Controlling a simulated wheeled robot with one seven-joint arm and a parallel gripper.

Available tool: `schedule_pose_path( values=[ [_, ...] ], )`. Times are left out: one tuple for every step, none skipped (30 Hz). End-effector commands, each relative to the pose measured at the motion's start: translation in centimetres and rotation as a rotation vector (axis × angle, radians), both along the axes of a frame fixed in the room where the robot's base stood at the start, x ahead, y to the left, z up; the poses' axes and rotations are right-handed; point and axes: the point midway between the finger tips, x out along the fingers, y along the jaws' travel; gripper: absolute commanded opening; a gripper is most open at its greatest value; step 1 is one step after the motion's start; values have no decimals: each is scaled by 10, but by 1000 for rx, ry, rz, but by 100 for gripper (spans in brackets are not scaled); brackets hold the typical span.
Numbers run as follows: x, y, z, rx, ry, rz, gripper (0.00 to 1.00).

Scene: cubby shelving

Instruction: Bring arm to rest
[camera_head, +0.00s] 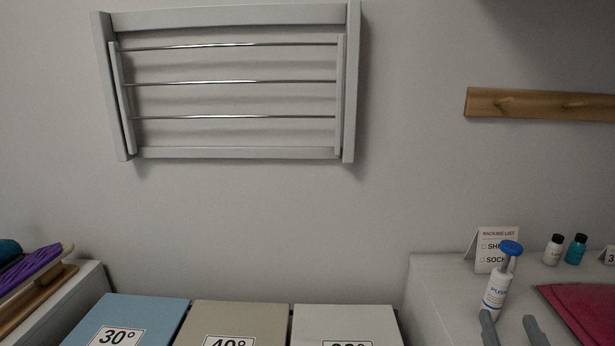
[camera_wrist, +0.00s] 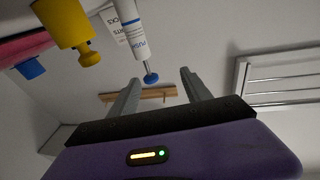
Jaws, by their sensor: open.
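My gripper (camera_head: 511,322) shows at the lower right of the head view as two grey fingertips, spread apart with nothing between them. In the wrist view my gripper (camera_wrist: 157,76) is also open and empty. A white bottle with a blue pump top (camera_head: 497,290) stands on the right-hand white unit, just beyond the left fingertip in the head view. The same bottle (camera_wrist: 133,30) appears upside down in the wrist view, past the fingers. I cannot tell the exact gap between it and the fingers. Most of my arm is out of view.
A packing list card (camera_head: 490,249), two small bottles (camera_head: 564,250) and red cloth (camera_head: 585,308) are on the right unit. A yellow container (camera_wrist: 66,22) shows in the wrist view. Lidded bins (camera_head: 240,318) line the middle. A drying rack (camera_head: 230,82) and peg rail (camera_head: 540,104) hang above.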

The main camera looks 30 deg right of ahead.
Motion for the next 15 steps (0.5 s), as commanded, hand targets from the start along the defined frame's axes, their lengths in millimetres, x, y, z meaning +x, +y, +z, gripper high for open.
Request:
schedule_pose_path(
  values=[
    [0, 21, -6, 9, 9, 35, 57],
    [-1, 33, -10, 13, 12, 53, 57],
    [-3, 49, -15, 17, 19, 82, 57],
    [-5, 62, -18, 22, 26, 105, 57],
    [-7, 75, -22, 25, 33, 130, 57],
    [-10, 93, -26, 31, 42, 164, 57],
    [-13, 106, -29, 35, 51, 190, 57],
    [-17, 119, -32, 41, 61, 216, 57],
    [-22, 135, -36, 48, 75, 252, 57],
    [-27, 147, -38, 52, 86, 279, 57],
    [-32, 159, -41, 57, 100, 307, 57],
    [-39, 175, -45, 63, 119, 345, 57],
    [-45, 186, -47, 68, 134, 374, 57],
    [-52, 197, -49, 73, 150, 402, 57],
    [-61, 211, -52, 80, 173, 442, 57]
  ],
)
